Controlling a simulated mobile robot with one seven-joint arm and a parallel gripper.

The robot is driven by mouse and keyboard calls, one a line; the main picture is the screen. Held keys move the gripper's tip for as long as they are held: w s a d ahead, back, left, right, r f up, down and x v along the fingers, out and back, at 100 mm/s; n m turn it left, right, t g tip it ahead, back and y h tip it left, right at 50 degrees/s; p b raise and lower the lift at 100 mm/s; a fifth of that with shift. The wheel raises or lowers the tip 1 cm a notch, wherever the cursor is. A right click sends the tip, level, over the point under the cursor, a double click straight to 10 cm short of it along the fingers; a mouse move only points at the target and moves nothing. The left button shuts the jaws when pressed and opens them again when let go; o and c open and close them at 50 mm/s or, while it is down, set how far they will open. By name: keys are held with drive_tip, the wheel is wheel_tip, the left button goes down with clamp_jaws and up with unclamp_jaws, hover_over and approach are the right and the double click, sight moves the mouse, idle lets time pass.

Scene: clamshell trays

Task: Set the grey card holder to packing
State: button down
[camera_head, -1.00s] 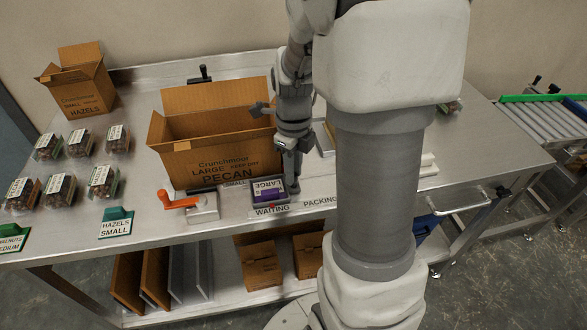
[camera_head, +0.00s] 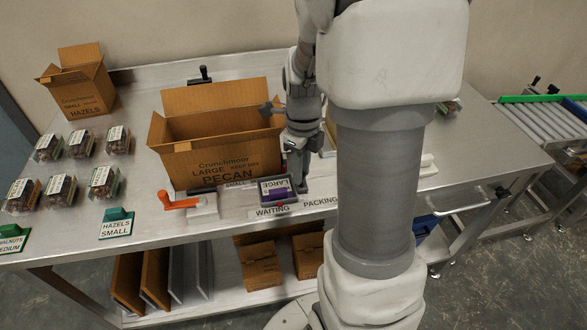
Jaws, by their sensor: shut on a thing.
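The grey card holder (camera_head: 290,203) holds a purple-and-white card (camera_head: 276,188) marked LARGE. It sits at the table's front edge, behind the WAITING label (camera_head: 272,211) and left of the PACKING label (camera_head: 320,202). My gripper (camera_head: 301,190) is low at the holder's right end and shut on it. My arm hides the exact contact and the part of the table behind the PACKING label.
An open PECAN carton (camera_head: 227,165) stands just behind the holder. An orange-handled lever (camera_head: 182,203) is to its left. Several clamshell trays (camera_head: 60,190) and a HAZELS SMALL sign (camera_head: 116,222) stand farther left. A roller conveyor (camera_head: 545,120) is at the right.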

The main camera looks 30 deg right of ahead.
drive_tip(key=d, duration=0.3)
drive_tip(key=s+d, duration=0.1)
drive_tip(key=d, duration=0.2)
drive_tip(key=s+d+p, duration=0.1)
drive_tip(key=d, duration=0.2)
drive_tip(key=shift+s, duration=0.25)
drive_tip(key=c, duration=0.7)
unclamp_jaws()
drive_tip(key=shift+a, duration=0.1)
drive_tip(key=shift+r, duration=0.15)
wheel_tip(320, 180, up, 17)
drive_tip(key=p, duration=0.3)
drive_tip(key=shift+r+p, duration=0.1)
drive_tip(key=shift+p, duration=0.3)
